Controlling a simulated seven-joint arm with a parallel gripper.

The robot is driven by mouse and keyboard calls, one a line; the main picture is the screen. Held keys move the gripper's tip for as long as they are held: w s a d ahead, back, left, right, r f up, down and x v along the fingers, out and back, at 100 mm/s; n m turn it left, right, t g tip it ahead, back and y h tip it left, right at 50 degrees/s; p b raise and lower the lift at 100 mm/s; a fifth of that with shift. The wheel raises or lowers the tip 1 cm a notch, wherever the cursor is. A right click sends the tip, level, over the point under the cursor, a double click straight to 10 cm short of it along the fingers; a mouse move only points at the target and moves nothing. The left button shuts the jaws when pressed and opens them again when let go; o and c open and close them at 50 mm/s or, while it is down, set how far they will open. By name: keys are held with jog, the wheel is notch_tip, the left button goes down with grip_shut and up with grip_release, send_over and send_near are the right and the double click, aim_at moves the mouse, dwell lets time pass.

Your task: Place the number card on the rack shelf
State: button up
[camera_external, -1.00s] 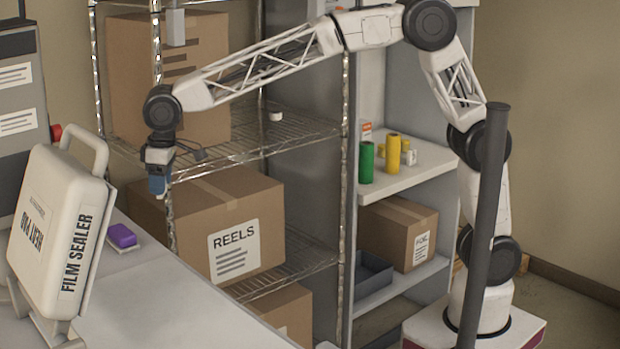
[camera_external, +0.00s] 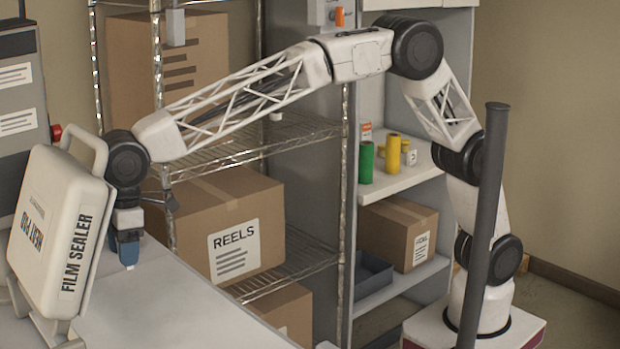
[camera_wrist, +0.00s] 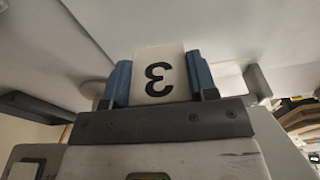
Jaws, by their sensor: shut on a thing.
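My gripper (camera_external: 126,250) is shut on the number card (camera_wrist: 159,76), a white card with a black "3" that reads inverted in the wrist view. The card sits between the two blue fingers. In the outside view only a small pale tip of it (camera_external: 130,266) shows under the fingers. The gripper points down above the grey worktop, just right of the film sealer. The wire rack (camera_external: 298,130) stands behind and to the right, apart from the gripper. Its middle shelf carries a small white item near the back.
The film sealer (camera_external: 58,235) stands close on the left. A carton marked REELS (camera_external: 225,225) fills much of the lower rack shelf, and a larger carton (camera_external: 195,75) stands above. Green (camera_external: 366,163) and yellow (camera_external: 392,155) rolls stand on the white shelving. The front worktop (camera_external: 170,310) is clear.

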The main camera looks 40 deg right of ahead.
aim_at(130, 313)
jog(key=shift+n, duration=0.5)
jog(key=shift+s+a, duration=0.35)
jog(key=shift+s, duration=0.3)
jog(key=shift+s+a, duration=0.4)
jog(key=shift+s, duration=0.2)
jog(key=shift+s+a, duration=0.35)
jog(key=shift+s, duration=0.3)
jog(key=shift+f, duration=0.15)
jog(key=shift+f, duration=1.9)
jog(key=shift+f, duration=0.15)
jog(key=shift+f, duration=1.9)
jog(key=o, duration=1)
jog(key=shift+f, duration=0.1)
